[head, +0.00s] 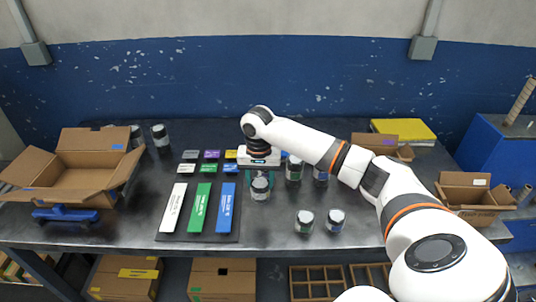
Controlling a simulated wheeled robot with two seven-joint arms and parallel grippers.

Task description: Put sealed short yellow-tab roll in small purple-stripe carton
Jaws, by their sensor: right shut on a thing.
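My right gripper (259,172) points down over the middle of the table, shut on a short dark roll with a pale top (260,188). The roll is at or just above the table; I cannot tell whether it touches. Its tab colour and seal are too small to make out. A small open brown carton (376,142) at the back right, partly behind my right arm, shows a faint purplish mark; I cannot be sure that it is the purple-stripe carton. My left gripper is not in view.
Other short rolls stand near the gripper (294,170) and in front (304,222). A dark mat holds white, green and blue strips (199,208). A large open carton (80,178) is at left, another open carton (468,194) at right. A yellow stack (404,130) lies behind.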

